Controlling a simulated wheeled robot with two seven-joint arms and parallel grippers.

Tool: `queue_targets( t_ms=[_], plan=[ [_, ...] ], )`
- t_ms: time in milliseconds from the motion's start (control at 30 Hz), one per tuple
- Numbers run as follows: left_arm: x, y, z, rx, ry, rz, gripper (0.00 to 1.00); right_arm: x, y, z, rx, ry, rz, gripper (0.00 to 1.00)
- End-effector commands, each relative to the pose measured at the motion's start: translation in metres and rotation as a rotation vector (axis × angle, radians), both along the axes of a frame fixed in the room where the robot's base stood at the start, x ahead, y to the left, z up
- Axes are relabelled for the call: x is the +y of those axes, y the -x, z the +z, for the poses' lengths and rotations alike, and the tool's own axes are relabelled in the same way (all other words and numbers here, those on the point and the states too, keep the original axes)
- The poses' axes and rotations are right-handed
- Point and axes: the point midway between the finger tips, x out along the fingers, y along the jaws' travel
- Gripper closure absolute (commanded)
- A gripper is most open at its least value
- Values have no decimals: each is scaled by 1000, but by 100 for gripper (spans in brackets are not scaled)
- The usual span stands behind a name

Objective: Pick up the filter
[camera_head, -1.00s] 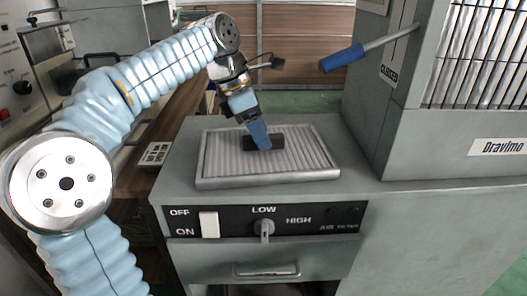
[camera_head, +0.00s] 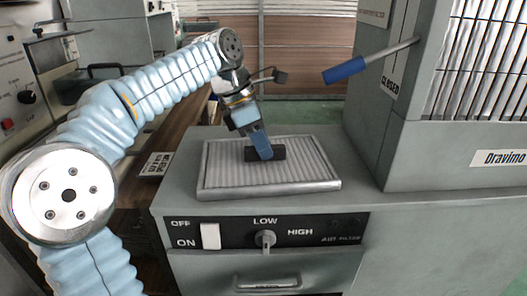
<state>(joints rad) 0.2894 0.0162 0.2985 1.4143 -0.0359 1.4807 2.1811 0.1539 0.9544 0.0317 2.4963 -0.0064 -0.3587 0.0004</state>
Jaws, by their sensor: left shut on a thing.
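The filter (camera_head: 215,172) is a light grey, ribbed rectangular panel with a raised rim. It lies on top of the grey cabinet, above the control panel. A black block-like handle (camera_head: 279,152) stands at its middle. My left gripper (camera_head: 264,154) reaches down from the upper left and is shut on this handle, its blue fingers hiding part of it. I cannot tell whether the panel is lifted clear of the cabinet top. My right gripper is not in view.
The cabinet front has a white OFF/ON switch (camera_head: 211,236), a LOW/HIGH knob (camera_head: 265,239) and a drawer handle (camera_head: 268,282). A tall grey unit (camera_head: 440,150) with a blue-gripped lever (camera_head: 345,70) stands at the right. A shelf with a sign (camera_head: 157,164) is at the left.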

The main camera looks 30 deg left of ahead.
Motion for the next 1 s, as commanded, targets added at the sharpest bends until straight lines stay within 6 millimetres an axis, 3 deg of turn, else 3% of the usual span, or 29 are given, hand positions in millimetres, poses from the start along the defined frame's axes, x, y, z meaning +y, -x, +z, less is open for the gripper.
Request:
queue_targets(
  t_ms=[167, 267, 500, 700, 1000],
  plan=[
    [-1, -1, 16, -3, 0, -2, 100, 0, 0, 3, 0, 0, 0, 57],
    [-1, 3, 37, -7, 0, -2, 100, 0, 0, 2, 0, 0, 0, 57],
    [-11, 53, 95, -7, 0, -2, 100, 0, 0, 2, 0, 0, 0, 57],
    [-20, 104, 115, -6, -2, 0, 100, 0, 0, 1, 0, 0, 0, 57],
    [-26, 136, 129, -1, -1, -1, 100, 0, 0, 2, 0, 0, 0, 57]
  ],
)
